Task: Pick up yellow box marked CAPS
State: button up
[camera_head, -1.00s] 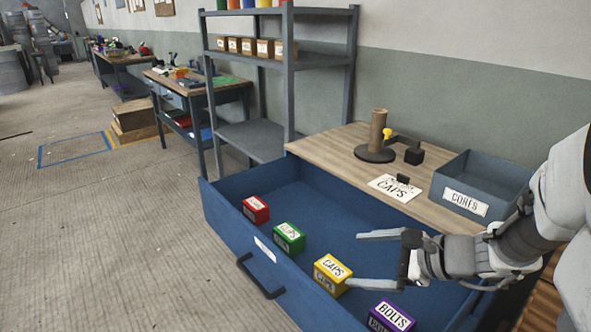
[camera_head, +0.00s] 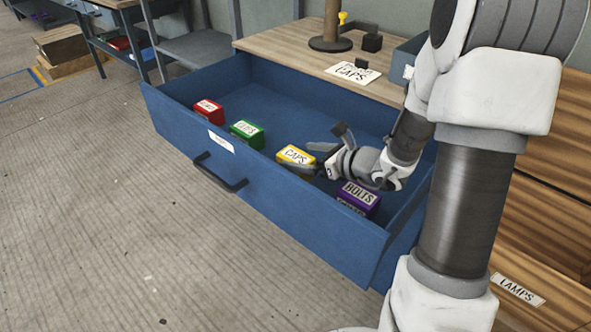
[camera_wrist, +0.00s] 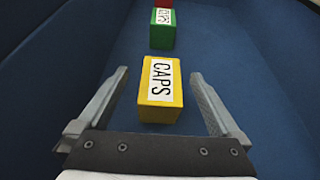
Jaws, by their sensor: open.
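The yellow box marked CAPS (camera_head: 294,155) sits in the open blue drawer, between the green box and the purple box. My gripper (camera_head: 314,156) is low in the drawer at the box, its fingers reaching toward it. In the wrist view the yellow box (camera_wrist: 160,90) stands between the two fingers of my open gripper (camera_wrist: 153,92), with a gap on each side. Its CAPS label faces up. In the head view a finger hides part of the box.
A green box (camera_head: 246,133), a red box (camera_head: 208,110) and a purple BOLTS box (camera_head: 358,198) share the blue drawer (camera_head: 270,222). The drawer walls stand close around my gripper. A CAPS card (camera_head: 352,73) lies on the wooden top behind.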

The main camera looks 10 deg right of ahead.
aim_at(285, 151)
jog(key=x, duration=0.2)
jog(key=b+x, duration=0.1)
jog(key=x, duration=0.1)
jog(key=b+x, duration=0.1)
jog(key=x, duration=0.1)
jog(key=shift+w+a+r, duration=0.15)
jog(key=shift+w+a, duration=0.05)
jog(key=shift+w, duration=0.25)
jog(key=c, duration=1.6)
